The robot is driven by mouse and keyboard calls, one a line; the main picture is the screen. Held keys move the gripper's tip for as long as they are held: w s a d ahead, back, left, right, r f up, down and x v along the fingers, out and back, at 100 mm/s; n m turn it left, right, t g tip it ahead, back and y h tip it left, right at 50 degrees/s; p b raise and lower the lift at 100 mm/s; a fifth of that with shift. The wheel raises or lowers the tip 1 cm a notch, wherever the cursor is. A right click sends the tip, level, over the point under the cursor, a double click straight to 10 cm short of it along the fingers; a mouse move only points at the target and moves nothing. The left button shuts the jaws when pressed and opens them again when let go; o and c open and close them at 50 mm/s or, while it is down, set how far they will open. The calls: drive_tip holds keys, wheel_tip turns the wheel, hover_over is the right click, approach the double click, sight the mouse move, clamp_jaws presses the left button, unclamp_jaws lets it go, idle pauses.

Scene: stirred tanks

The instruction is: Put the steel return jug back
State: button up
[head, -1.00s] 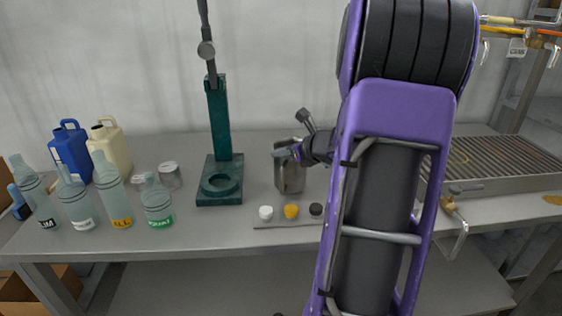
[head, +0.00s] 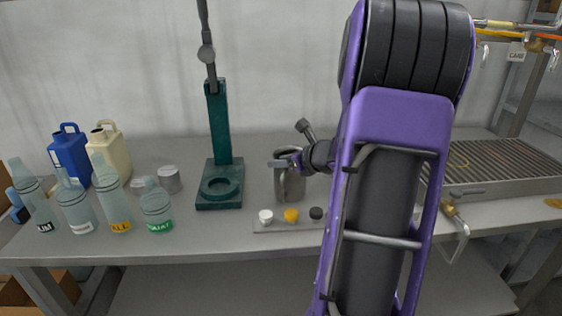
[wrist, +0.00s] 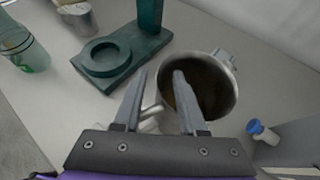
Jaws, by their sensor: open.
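The steel return jug (head: 290,188) stands upright on the bench, right of the green stand. In the wrist view the jug (wrist: 232,72) shows from above, with brownish contents inside and its handle on the near left side. My gripper (wrist: 157,78) is open above the jug's near-left rim. Its fingers lie on either side of the handle in the picture; I cannot tell whether they touch it. In the head view my gripper (head: 290,160) is at the top of the jug and partly hides it.
The green stand (head: 220,190) with a ring base is left of the jug. A strip with white, yellow and dark knobs (head: 291,215) lies in front. Several bottles (head: 118,205), two jerrycans (head: 108,155) and small tins (head: 168,179) fill the left. A slatted drain (head: 500,165) is at right.

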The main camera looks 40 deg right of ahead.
drive_tip(key=p+v, duration=0.2)
drive_tip(key=v, duration=1)
drive_tip(key=shift+r, duration=0.2)
